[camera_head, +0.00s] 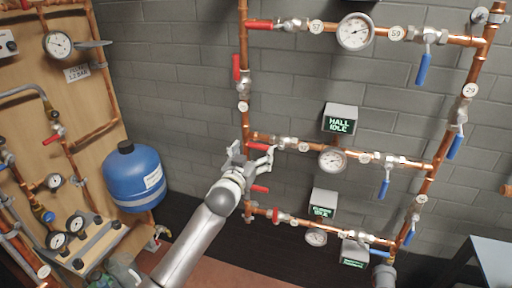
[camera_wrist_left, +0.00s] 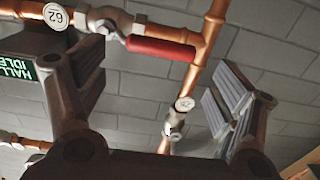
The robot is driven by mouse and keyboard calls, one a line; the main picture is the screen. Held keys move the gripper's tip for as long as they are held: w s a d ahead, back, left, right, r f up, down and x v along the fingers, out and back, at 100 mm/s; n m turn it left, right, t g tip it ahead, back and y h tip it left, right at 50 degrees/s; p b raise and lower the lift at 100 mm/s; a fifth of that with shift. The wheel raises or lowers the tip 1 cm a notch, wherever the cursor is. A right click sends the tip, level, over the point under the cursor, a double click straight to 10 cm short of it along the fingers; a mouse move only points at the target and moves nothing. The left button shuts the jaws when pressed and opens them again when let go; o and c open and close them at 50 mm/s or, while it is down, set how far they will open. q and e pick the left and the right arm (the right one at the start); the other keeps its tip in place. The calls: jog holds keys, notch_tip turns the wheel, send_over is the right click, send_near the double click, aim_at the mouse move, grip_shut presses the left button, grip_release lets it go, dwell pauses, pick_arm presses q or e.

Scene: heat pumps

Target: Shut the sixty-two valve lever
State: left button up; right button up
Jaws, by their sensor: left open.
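The sixty-two valve has a red lever (camera_head: 259,147) pointing left from its grey body, along the horizontal copper pipe of the middle row. A round white tag (camera_head: 303,147) beside it reads 62 in the left wrist view (camera_wrist_left: 55,15). There the red lever (camera_wrist_left: 160,48) lies roughly parallel to the pipe, near the junction with the upright pipe. My left gripper (camera_head: 251,157) is just below and in front of the lever. Its fingers (camera_wrist_left: 160,80) are spread, with the lever across the top of the gap; I cannot tell whether they touch it. My right gripper is not in view.
Another red lever (camera_head: 260,188) sticks out just below my left gripper, near the upright pipe. A display (camera_head: 340,120) reading HALL IDLE and a gauge (camera_head: 332,159) are to the right. A blue tank (camera_head: 134,178) stands left. Bare wall lies between tank and pipes.

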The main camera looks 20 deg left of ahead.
aim_at(256, 146)
pick_arm(q)
jog(key=shift+w, duration=1.6)
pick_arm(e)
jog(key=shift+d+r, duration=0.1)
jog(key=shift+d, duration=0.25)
pick_arm(q)
jog(key=shift+r, duration=0.1)
jog(key=c, duration=1.3)
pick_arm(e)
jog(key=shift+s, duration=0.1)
pick_arm(q)
jog(key=shift+r, duration=0.15)
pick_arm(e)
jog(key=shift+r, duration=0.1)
